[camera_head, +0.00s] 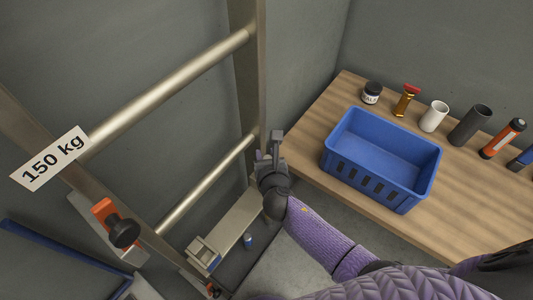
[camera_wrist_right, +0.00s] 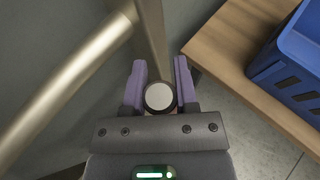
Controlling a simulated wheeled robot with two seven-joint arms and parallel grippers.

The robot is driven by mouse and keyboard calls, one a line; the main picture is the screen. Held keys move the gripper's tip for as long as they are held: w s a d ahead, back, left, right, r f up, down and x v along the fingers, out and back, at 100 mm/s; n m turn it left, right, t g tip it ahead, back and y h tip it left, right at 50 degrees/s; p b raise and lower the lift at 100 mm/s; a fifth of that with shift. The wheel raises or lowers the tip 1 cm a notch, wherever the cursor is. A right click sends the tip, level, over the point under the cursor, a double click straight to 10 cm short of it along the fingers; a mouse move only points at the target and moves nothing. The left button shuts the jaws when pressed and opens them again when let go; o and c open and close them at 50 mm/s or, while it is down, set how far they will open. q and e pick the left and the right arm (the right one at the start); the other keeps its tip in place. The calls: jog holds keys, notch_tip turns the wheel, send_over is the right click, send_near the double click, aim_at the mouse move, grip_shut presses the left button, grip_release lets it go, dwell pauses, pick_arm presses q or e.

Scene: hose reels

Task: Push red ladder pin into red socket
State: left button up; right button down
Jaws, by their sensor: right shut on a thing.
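My right gripper (camera_head: 273,146) is beside the ladder's far rail (camera_head: 250,80). In the right wrist view its purple fingers (camera_wrist_right: 160,68) are shut on a round knob (camera_wrist_right: 159,96) with a pale face and dark rim. A trace of red shows by the right finger; whether this is the red pin cannot be told. On the near rail, an orange-red bracket (camera_head: 104,211) carries a black knob (camera_head: 124,231). A small red part (camera_head: 213,290) shows low on that rail. I cannot make out the red socket. My left gripper is out of view.
Metal rungs (camera_head: 170,90) cross between the rails, with a 150 kg label (camera_head: 50,158) at left. A wooden bench (camera_head: 310,145) at right holds a blue crate (camera_head: 375,186), a grey cup (camera_head: 470,125) and several small items. A low beige ledge (camera_head: 232,222) lies below my right gripper.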

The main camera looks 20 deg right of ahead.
jog(key=shift+f+b, duration=1)
jog(key=shift+f, duration=0.2)
jog(key=shift+c, duration=1.5)
grip_release()
jog(key=p+v, duration=0.2)
jog(key=v, duration=0.8)
jog(key=shift+p, duration=0.35)
